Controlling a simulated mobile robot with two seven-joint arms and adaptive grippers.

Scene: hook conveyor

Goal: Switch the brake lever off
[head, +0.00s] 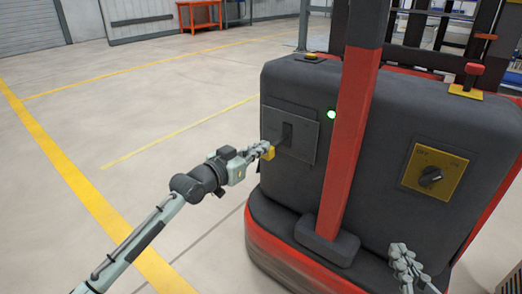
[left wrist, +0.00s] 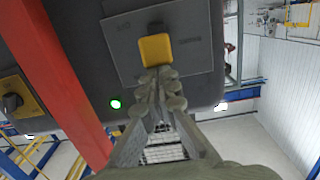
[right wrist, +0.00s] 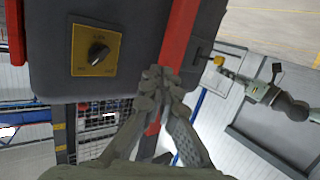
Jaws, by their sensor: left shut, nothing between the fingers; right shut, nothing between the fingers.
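The brake lever has a yellow knob (head: 269,154) and comes out of a slot in a grey plate (head: 306,145) on the dark machine body. The knob also shows in the left wrist view (left wrist: 155,50), just beyond the fingertips, and in the right wrist view (right wrist: 218,60). My left gripper (head: 264,148) is shut and empty right at the knob; I cannot tell whether they touch. Its closed fingers show in the left wrist view (left wrist: 158,76). My right gripper (head: 402,252) is shut and empty, low in front of the machine; it also shows in the right wrist view (right wrist: 157,73).
A red post (head: 352,135) rises in front of the machine between my grippers. A yellow plate with a black rotary knob (head: 430,176) is on the right, and a green light (head: 331,114) glows beside the post. Open floor (head: 150,130) lies to the left.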

